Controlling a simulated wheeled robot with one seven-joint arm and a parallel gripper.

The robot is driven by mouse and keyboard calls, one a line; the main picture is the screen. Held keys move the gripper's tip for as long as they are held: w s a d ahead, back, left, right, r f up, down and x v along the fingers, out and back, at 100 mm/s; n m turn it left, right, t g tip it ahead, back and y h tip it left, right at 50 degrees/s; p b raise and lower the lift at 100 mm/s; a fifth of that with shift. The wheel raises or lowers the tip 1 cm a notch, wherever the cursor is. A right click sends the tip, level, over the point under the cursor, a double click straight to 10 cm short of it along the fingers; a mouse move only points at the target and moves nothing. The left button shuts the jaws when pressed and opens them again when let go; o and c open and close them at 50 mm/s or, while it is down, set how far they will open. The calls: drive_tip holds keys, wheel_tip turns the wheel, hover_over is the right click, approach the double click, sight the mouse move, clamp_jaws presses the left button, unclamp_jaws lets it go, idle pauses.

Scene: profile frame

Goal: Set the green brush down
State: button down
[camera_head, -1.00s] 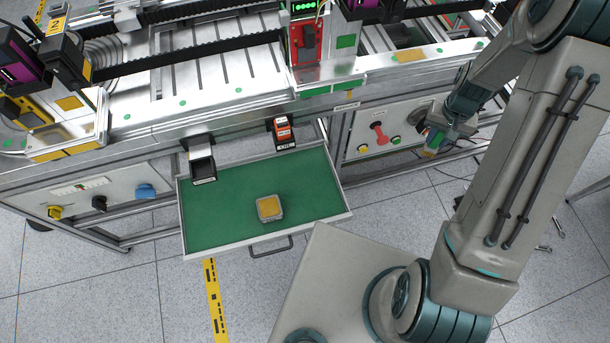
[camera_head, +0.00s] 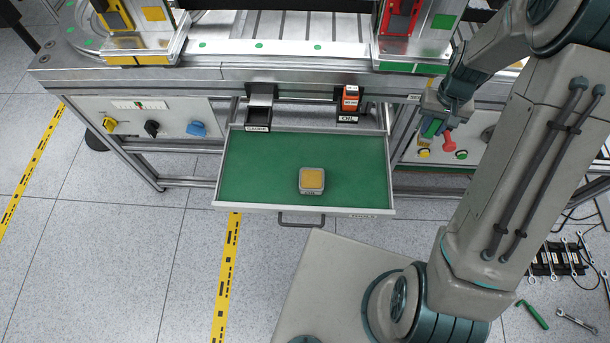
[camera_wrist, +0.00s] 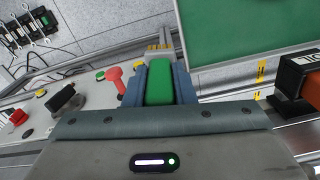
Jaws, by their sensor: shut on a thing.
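My gripper (camera_head: 436,112) is shut on the green brush (camera_wrist: 159,82). In the wrist view the brush's green handle lies between the two fingers, and its pale yellow bristles (camera_wrist: 160,50) point away from the wrist. In the head view the green of the brush (camera_head: 431,127) shows small at the gripper's tip. The gripper appears in front of the bench's right control panel, right of the open drawer (camera_head: 389,206). The drawer has a green floor. Its depth relation to the gripper is hard to tell.
A grey box with a yellow top (camera_head: 312,180) sits in the drawer, right of its middle. The drawer's left half is clear.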

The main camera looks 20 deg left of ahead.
sight(421, 136)
drive_tip(key=shift+n, duration=0.5)
drive_tip(key=f+b, duration=0.2)
drive_tip(key=b, duration=0.2)
drive_tip(key=a+f+b, duration=0.1)
drive_tip(key=f+b, duration=0.2)
drive_tip(key=b, duration=0.1)
drive_tip(key=shift+a+f, duration=0.1)
drive_tip(key=shift+a, duration=0.1)
drive_tip(key=b, duration=0.2)
drive_tip(key=f+b, duration=0.1)
drive_tip(key=b, duration=0.1)
drive_tip(key=a+f+n+b, duration=0.1)
drive_tip(key=b, duration=0.1)
drive_tip(key=shift+s, duration=0.25)
drive_tip(key=shift+s+a+f+b, duration=0.45)
drive_tip(key=shift+s+a+f, duration=0.95)
drive_tip(key=shift+f, duration=0.45)
drive_tip(key=shift+s+a+f+b, duration=0.45)
drive_tip(key=shift+s+a+f, duration=0.9)
drive_tip(key=shift+f, duration=0.45)
drive_tip(key=shift+s+a+f+b, duration=0.45)
drive_tip(key=shift+s+a+f, duration=0.95)
drive_tip(key=shift+f, duration=0.45)
